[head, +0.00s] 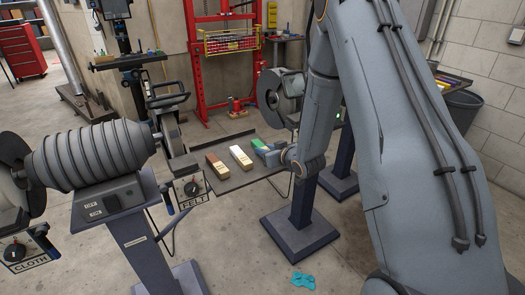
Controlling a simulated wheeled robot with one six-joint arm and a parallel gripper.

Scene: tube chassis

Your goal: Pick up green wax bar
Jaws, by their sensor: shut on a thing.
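The green wax bar (257,144) lies at the right end of a row of bars on a dark flat tray (235,179). My gripper (266,152) is at the green bar, shut on it. Part of the bar and most of the fingers are hidden by the wrist, which reaches in from the right. I cannot tell whether the bar is touching the tray or just above it.
A white bar (240,157) and a brown bar (216,165) lie left of the green one. A grinding machine (95,155) with a "FELT" switch box (192,190) stands left. A grey wheel (270,90) stands behind my gripper. A teal cloth (303,279) lies on the floor.

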